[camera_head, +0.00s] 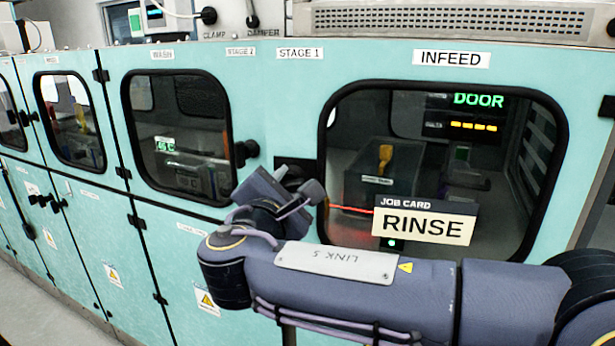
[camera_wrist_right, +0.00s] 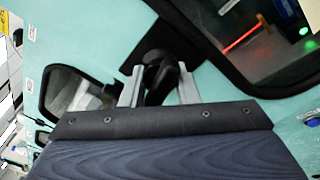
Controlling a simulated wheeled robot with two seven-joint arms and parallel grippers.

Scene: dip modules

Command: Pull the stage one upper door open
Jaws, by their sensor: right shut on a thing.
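The teal panel (camera_head: 350,72) labelled STAGE 1 and INFEED holds a large dark-framed window (camera_head: 345,130). It looks flush with the panels beside it. At the window's left edge a dark handle mount (camera_head: 281,163) shows partly behind my right wrist. In the head view my right gripper (camera_head: 290,185) is at this handle, its fingertips largely hidden. In the right wrist view my right gripper (camera_wrist_right: 158,92) has its two grey fingers on either side of a black handle (camera_wrist_right: 160,62), shut on it. My left gripper is not in view.
The WASH door (camera_head: 115,130) to the left has a window and a black knob (camera_head: 250,149). A job card (camera_head: 424,220) reading RINSE is in front of the infeed window. Yellow warning stickers (camera_head: 206,301) are on lower panels. Grey floor (camera_head: 30,290) shows at lower left.

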